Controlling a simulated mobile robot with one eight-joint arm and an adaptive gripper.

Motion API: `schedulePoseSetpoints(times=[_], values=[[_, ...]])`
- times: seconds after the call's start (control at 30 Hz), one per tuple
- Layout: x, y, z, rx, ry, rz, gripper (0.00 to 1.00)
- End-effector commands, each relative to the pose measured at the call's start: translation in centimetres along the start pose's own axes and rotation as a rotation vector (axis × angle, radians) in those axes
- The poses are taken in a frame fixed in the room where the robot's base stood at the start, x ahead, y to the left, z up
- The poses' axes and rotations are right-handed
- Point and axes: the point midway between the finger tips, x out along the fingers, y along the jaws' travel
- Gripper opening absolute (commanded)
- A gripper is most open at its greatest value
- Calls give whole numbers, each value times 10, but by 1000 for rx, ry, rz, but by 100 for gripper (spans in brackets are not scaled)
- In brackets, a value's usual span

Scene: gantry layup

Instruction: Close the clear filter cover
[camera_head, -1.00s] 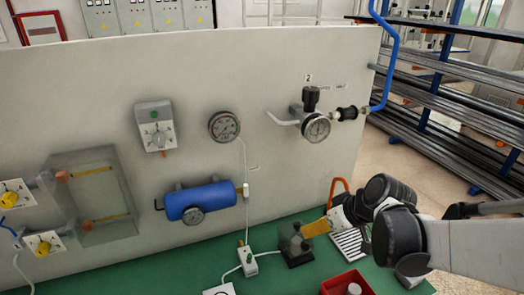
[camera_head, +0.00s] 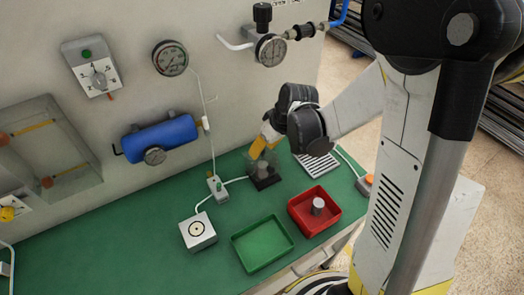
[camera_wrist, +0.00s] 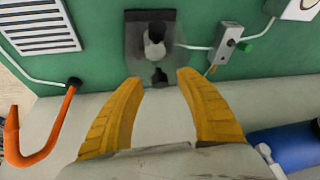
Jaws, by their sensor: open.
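A small filter unit with a dark square base (camera_head: 267,182) stands on the green bench top, and a see-through grey cover (camera_head: 258,168) shows faintly above the base. How far the cover is open I cannot tell. In the wrist view the dark base (camera_wrist: 135,45) is at top centre, with a grey cylinder (camera_wrist: 155,45) on it. My gripper (camera_head: 261,147) is just above and behind the unit, with its yellow fingers pointing down. In the wrist view my gripper (camera_wrist: 158,80) has its fingers spread, with nothing held between them. Contact with the cover cannot be made out.
A white valve block (camera_head: 217,187) stands left of the unit. A slotted grey plate (camera_head: 318,166) lies to the right. A green tray (camera_head: 238,253) and a red tray (camera_head: 298,222) holding a grey cylinder (camera_head: 318,205) are in front. The upright panel (camera_head: 120,25) stands behind.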

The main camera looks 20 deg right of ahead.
Motion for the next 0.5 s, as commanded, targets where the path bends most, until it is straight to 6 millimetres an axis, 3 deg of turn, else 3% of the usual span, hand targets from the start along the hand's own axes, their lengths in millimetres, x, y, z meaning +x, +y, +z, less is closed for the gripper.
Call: schedulePoseSetpoints(times=[0.33, 0.37, 0.5], values=[[5, 0, 0, 0, 0, 0, 43], [5, 0, 0, 0, 0, 0, 38], [5, 0, 0, 0, 0, 0, 0]])
